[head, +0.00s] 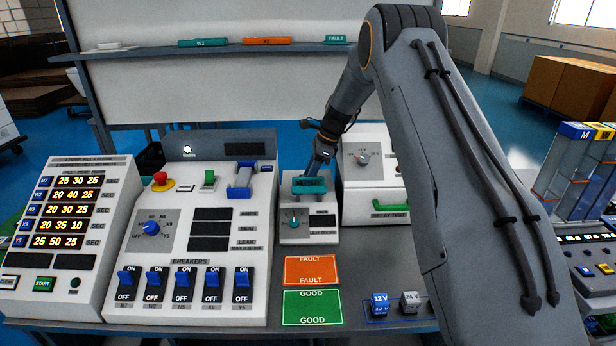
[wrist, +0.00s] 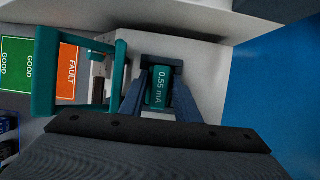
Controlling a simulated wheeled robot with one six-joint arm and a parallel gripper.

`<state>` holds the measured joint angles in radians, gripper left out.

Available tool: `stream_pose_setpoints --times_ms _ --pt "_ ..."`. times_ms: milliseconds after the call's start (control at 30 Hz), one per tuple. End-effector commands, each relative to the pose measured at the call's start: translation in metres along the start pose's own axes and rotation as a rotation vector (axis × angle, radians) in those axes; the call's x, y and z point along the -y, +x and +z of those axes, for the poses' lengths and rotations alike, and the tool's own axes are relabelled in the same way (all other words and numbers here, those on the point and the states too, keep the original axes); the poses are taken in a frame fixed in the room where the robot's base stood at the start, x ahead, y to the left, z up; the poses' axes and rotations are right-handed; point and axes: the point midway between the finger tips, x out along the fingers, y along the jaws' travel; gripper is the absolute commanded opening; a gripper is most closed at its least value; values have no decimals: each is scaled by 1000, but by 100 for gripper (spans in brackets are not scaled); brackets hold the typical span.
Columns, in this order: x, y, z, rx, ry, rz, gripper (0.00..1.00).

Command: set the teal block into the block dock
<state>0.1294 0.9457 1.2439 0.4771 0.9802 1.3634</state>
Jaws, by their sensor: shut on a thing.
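The teal block (wrist: 159,92), marked "0.55 mA", is between the two fingers of my gripper (wrist: 161,76) in the wrist view. My gripper is shut on it. The block is over or in a dark opening in the top of a small white unit, which I take for the block dock (wrist: 124,54); I cannot tell how deep it sits. In the head view my gripper (head: 316,172) points down at this dock unit (head: 322,236), behind a teal handle (head: 309,186). The block cannot be made out there. The handle (wrist: 44,72) stands left of the fingers in the wrist view.
The breaker panel (head: 190,255) stands close on the left, with a blue lever (head: 240,180). A white box with a green handle (head: 391,205) stands close on the right. Orange FAULT (head: 312,269) and green GOOD (head: 313,307) mats lie in front.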

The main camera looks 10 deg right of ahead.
Motion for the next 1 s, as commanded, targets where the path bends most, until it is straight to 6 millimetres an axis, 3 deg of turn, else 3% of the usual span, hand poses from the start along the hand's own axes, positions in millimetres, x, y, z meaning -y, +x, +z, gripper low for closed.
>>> stream_pose_setpoints --times_ms 267,300,700,833,1000 --pt "0 3 -1 0 0 -1 5" --pt "0 2 -1 0 0 -1 36" --pt "1 -4 0 0 -1 -2 37" --pt "2 -21 0 0 -2 -5 37" --pt "2 -56 0 0 0 -6 37"
